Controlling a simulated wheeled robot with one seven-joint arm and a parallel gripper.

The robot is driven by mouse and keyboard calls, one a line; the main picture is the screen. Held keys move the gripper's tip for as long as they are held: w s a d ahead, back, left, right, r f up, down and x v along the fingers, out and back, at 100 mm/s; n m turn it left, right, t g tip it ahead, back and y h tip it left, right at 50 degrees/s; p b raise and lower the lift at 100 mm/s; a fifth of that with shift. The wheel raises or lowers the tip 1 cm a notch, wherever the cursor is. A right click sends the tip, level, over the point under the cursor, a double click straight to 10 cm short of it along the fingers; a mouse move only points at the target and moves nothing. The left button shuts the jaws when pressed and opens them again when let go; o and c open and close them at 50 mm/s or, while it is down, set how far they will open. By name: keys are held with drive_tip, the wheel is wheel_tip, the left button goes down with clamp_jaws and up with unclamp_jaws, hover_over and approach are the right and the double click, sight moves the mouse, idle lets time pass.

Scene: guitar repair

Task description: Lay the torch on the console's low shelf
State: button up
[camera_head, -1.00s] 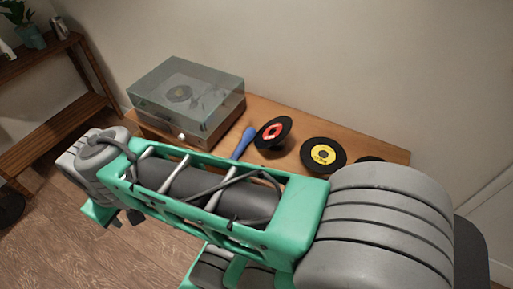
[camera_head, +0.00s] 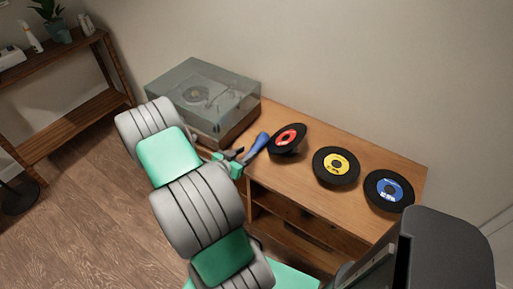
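The blue torch (camera_head: 258,143) lies on top of the wooden console (camera_head: 375,160), between the turntable and the red-label record. Its wider end points up and to the right. My gripper (camera_head: 232,154) is at the console's front edge, close to the torch's narrow end. Its dark fingers look spread apart; whether they touch the torch is too small to tell. The console's low shelf (camera_head: 290,238) shows partly through the open front, below an upper compartment. My arm hides the shelf's left part.
A turntable with a clear lid (camera_head: 203,95) stands on the console's left end. A wooden rack (camera_head: 75,125) is at far left. Floor between is clear.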

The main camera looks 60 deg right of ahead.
sight(253, 149)
drive_tip(key=p+x, duration=0.1)
drive_tip(key=x, duration=0.5)
drive_tip(key=shift+d+f, duration=0.1)
drive_tip(key=shift+d, duration=0.2)
drive_tip(key=shift+c, duration=0.4)
clamp_jaws()
